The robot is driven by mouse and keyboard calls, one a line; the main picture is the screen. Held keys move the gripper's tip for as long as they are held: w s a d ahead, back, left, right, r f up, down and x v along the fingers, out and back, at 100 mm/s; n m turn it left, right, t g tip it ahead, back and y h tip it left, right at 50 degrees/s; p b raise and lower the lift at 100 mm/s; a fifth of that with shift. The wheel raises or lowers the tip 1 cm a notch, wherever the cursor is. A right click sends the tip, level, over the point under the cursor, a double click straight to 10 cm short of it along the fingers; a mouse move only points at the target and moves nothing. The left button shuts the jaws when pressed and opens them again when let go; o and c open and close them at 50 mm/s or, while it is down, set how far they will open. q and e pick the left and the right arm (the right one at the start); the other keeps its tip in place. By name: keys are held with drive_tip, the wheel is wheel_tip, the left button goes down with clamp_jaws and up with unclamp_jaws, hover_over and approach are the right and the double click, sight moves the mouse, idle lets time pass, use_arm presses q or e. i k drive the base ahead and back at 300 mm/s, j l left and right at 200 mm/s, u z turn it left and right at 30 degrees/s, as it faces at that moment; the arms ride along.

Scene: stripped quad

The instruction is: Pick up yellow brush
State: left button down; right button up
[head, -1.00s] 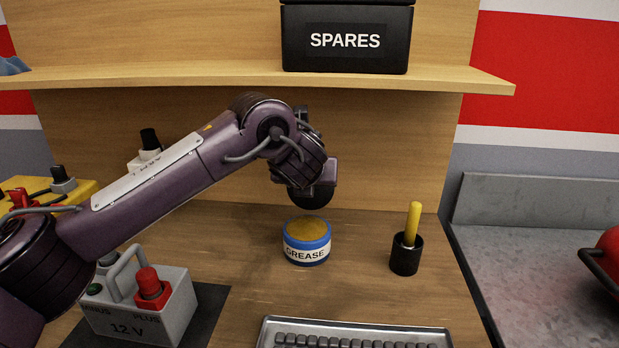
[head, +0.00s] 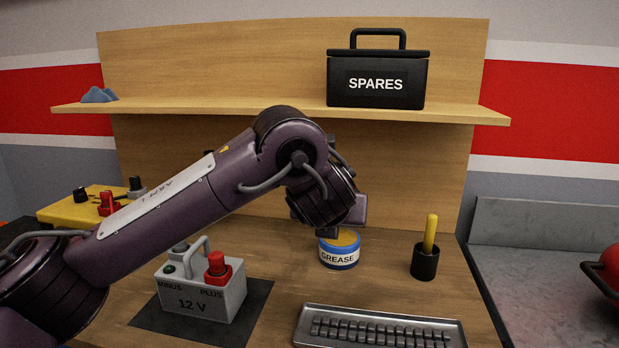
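The yellow brush (head: 430,230) stands nearly upright in a small black cup (head: 425,263) on the right of the wooden workbench. Only its yellow handle shows; its lower end is hidden inside the cup. My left arm reaches in from the left, and its wrist is above and behind the grease tin, left of the brush and apart from it. My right gripper is not in view.
A blue grease tin (head: 339,252) stands left of the cup. A keyboard (head: 380,332) lies in front. A 12 V battery box (head: 200,297) is front left on a dark mat. A shelf (head: 280,114) holding a black SPARES case (head: 376,90) overhangs the back.

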sight(432, 219)
drive_tip(key=k+j, duration=0.15)
drive_tip(key=k, duration=0.35)
drive_tip(key=k+j, duration=0.15)
drive_tip(key=k, duration=0.35)
